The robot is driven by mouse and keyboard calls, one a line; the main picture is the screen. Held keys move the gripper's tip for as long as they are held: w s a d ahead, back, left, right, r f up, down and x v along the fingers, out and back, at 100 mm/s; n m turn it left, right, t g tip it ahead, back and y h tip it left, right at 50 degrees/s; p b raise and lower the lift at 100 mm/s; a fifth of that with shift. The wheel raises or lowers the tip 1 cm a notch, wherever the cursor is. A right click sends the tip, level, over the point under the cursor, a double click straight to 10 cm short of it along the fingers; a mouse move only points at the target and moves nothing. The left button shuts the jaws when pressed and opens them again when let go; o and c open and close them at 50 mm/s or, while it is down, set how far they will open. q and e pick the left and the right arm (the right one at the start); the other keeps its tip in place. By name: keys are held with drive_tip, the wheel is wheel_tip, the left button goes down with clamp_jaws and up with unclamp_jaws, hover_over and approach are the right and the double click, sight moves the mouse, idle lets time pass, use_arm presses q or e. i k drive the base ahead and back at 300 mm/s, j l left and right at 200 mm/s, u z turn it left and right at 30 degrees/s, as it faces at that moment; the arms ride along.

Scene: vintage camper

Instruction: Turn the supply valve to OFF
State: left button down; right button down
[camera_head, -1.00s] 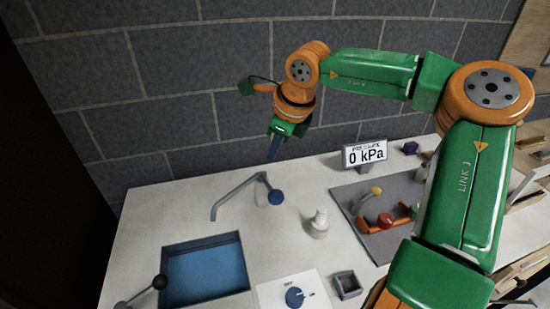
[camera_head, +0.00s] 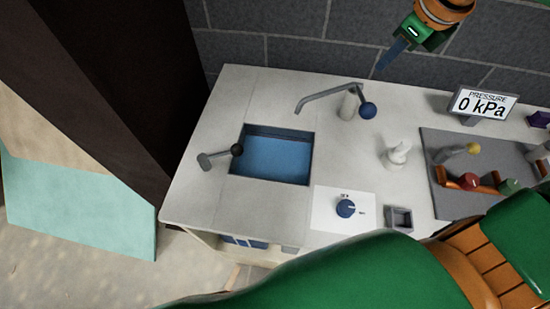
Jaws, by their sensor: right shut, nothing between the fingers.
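A blue round knob (camera_head: 346,208) sits on a white plate (camera_head: 327,222) at the front of the counter, with small dark labels behind it and to its right, too small to read surely. It looks like the supply valve. The pressure display (camera_head: 482,104) at the back right reads 0 kPa. My right gripper (camera_head: 383,67) hangs at the top, above the back of the counter by the wall, well away from the knob. Its fingers are shut and empty, pointing down and left. My left gripper is not in view.
A blue sink (camera_head: 270,157) has a grey faucet (camera_head: 325,94) behind it and a black-balled lever (camera_head: 222,154) at its left. A white fitting (camera_head: 397,152), a small grey box (camera_head: 399,219) and a grey panel (camera_head: 437,145) stand right. My green arm covers the lower front.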

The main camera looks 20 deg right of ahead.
sight(345, 209)
drive_tip(key=k, duration=1.5)
